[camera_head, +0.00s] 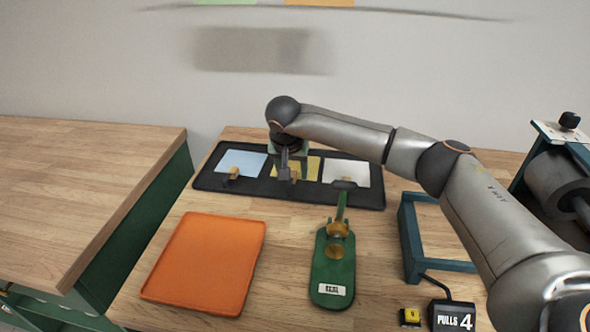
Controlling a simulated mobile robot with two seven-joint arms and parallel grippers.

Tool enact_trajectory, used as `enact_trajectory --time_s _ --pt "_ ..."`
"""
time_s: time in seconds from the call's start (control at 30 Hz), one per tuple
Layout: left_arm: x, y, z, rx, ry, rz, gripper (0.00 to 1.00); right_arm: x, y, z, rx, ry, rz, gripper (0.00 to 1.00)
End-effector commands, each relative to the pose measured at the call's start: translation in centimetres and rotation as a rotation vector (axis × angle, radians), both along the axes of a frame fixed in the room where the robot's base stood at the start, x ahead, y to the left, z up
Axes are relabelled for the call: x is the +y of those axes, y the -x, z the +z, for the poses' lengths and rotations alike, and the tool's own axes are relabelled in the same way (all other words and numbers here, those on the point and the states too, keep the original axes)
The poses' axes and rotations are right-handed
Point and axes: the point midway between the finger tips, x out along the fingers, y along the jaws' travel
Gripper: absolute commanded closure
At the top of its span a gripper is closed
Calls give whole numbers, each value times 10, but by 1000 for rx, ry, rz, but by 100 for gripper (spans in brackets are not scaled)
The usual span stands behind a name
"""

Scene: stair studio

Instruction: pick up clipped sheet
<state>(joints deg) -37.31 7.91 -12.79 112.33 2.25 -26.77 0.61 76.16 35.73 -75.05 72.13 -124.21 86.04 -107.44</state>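A black tray (272,191) at the back of the table holds three sheets. The light blue sheet (242,163) is on the left with a small wooden clip (234,173) at its front edge. The yellow sheet (308,170) is in the middle, partly hidden by my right gripper. The white sheet (346,172) is on the right, with a dark piece at its front edge. My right gripper (289,176) points down over the yellow sheet, near a small tan piece at its front. Whether its fingers are closed on anything is too small to tell. My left gripper is out of view.
An orange tray (206,262) lies front left. A green stamp press (333,270) stands front centre, its lever reaching toward the black tray. A blue frame (410,240), a yellow button (411,316) and a "PULLS 4" counter (452,316) are to the right.

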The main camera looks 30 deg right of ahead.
Motion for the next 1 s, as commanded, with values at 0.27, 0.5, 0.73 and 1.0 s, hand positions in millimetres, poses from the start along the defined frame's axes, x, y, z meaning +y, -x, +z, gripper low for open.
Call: enact_trajectory --time_s 0.27,0.5,0.73,1.0 --pt "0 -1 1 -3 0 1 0 0 0 0 0 0 0 75" --pt "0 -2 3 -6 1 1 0 0 0 0 0 0 0 100" --pt "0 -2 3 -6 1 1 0 0 0 1 0 0 0 100" --pt "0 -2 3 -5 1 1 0 0 0 2 -1 -1 0 100"
